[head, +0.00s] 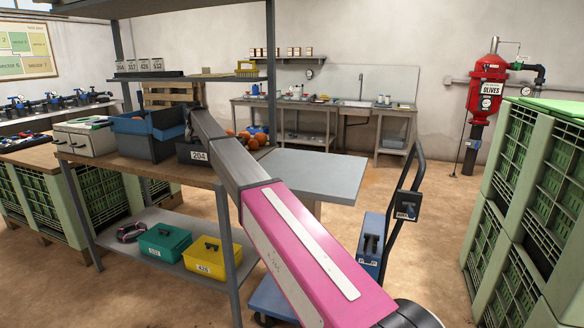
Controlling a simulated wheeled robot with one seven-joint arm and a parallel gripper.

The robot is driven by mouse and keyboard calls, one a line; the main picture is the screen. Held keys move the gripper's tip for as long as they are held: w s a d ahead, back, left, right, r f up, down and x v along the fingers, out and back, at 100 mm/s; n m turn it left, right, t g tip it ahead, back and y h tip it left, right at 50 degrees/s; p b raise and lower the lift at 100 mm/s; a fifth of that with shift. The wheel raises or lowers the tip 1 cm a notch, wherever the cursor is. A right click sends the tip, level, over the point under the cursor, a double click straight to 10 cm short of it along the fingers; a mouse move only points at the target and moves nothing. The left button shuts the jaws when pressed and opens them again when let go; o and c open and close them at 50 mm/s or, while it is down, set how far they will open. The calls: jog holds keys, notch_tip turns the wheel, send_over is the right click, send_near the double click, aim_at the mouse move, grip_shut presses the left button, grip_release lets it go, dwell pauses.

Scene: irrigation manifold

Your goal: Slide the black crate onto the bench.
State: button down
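A black crate (184,153) with a white label "204" stands on the wooden shelf top, near its right end. My arm crosses in front of it and hides much of it. Orange round things (246,139) show just right of the arm, at the crate's height. A grey-topped bench (318,174) adjoins the right end of the shelf, its top apparently a little lower. My gripper (190,122) is at the far end of my arm, by the crate's left rear. It is small and dark, and its fingers cannot be made out, nor whether it touches the crate.
A blue crate (142,137) sits left of the black crate, with a white box (86,137) beyond. Shelf posts (226,235) stand near my arm. Teal (165,243) and yellow (204,257) boxes lie below. A blue trolley (371,240) and green crates (520,170) are at right.

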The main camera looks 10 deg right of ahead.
jog(key=shift+r, duration=0.15)
notch_tip(320, 180, up, 12)
dwell(1.7)
